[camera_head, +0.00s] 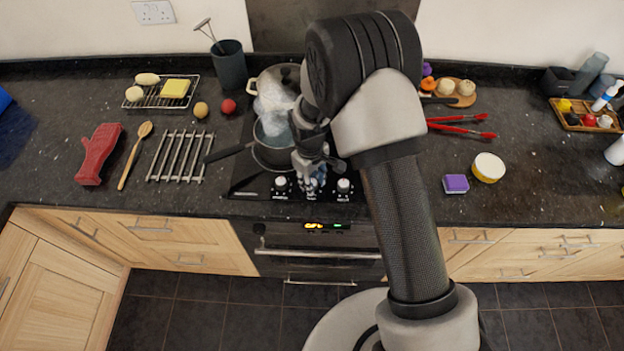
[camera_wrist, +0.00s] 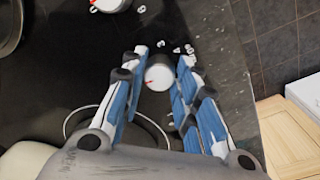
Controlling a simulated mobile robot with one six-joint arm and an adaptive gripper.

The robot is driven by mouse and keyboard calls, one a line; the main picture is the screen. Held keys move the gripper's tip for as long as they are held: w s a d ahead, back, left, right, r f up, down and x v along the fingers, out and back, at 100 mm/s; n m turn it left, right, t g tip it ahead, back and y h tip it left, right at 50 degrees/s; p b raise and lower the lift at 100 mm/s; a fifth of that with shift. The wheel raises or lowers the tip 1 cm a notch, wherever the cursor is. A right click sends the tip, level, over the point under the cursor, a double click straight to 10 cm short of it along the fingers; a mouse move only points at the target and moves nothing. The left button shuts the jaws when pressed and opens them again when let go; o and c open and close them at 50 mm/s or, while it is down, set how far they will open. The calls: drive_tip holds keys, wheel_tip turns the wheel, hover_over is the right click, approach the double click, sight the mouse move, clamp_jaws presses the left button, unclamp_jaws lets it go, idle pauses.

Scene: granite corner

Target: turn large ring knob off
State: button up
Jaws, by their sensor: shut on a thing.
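The black hob (camera_head: 245,188) has a row of white-topped knobs along its front edge. A left knob (camera_head: 281,183) and a right knob (camera_head: 344,185) show on either side of my gripper (camera_head: 314,177). In the wrist view, a white-topped knob (camera_wrist: 158,76) with a red mark sits between the fingers of my gripper (camera_wrist: 160,70), which is shut on it. Another knob (camera_wrist: 108,4) with a red mark shows at the top edge. My gripper hides the middle of the knob row in the head view. The knob labels are too small to read.
A dark saucepan (camera_head: 272,153) stands on the hob just behind my gripper, its handle pointing left. A metal rack (camera_head: 178,157) lies left; red tongs (camera_head: 460,130) lie right. An oven (camera_head: 300,240) is below.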

drive_tip(key=shift+n, duration=0.7)
drive_tip(key=o, duration=1.1)
drive_tip(key=r, duration=1.2)
drive_tip(key=shift+s+a, duration=0.15)
drive_tip(key=shift+s, duration=0.1)
